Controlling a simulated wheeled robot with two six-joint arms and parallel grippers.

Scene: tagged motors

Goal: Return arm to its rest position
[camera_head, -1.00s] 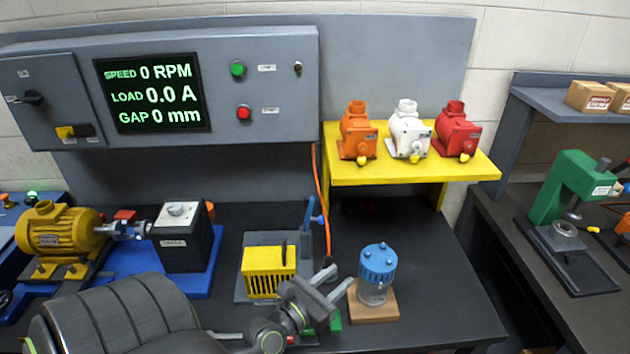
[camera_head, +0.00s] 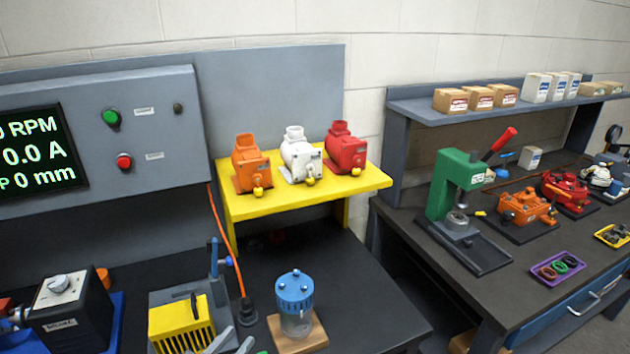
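My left gripper (camera_head: 234,342) shows only as two grey fingertips at the bottom edge of the head view. The tips stand apart with nothing visible between them, so it looks open and empty. It is in front of the lower right of a yellow slotted guard (camera_head: 180,325), and left of a blue-topped clear jar (camera_head: 294,292) on a wooden block (camera_head: 308,337). The rest of the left arm is cut off by the frame. My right gripper is not in view.
Orange (camera_head: 251,163), white (camera_head: 301,158) and red (camera_head: 345,151) motors stand on a yellow shelf (camera_head: 290,203). A control panel (camera_head: 160,150) is at left. A second bench with a green press (camera_head: 455,190) is at right. The bench right of the jar is clear.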

